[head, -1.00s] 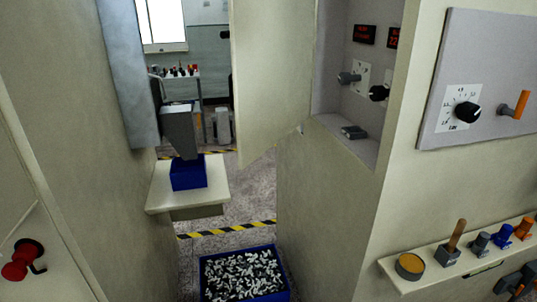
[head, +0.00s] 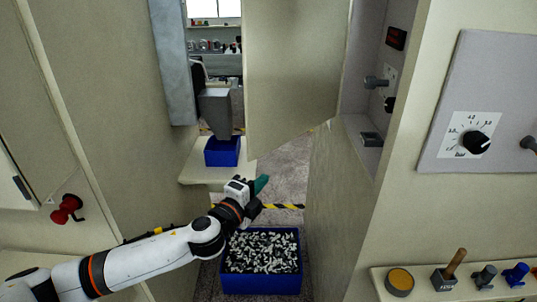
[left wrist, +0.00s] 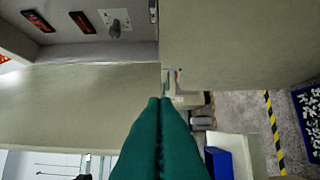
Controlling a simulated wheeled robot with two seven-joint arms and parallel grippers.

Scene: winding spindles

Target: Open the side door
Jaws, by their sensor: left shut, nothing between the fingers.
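The side door (head: 293,70) is a plain beige panel. It stands ajar, out from the edge of the recess on the right into the passage. In the left wrist view the door (left wrist: 70,100) fills the left side, its lower edge near the fingertips. My left gripper (head: 262,184) reaches in low from the left, below the door's lower edge in the head view. Its green fingers (left wrist: 160,100) are shut together and empty. I cannot tell whether they touch the door. My right gripper is not in view.
A blue crate of black and white pieces (head: 262,286) stands on the floor below my left gripper. A small beige table (head: 200,172) holds a blue bin (head: 222,157). Beige walls flank the narrow passage. A shelf of tools (head: 425,290) juts out at lower right.

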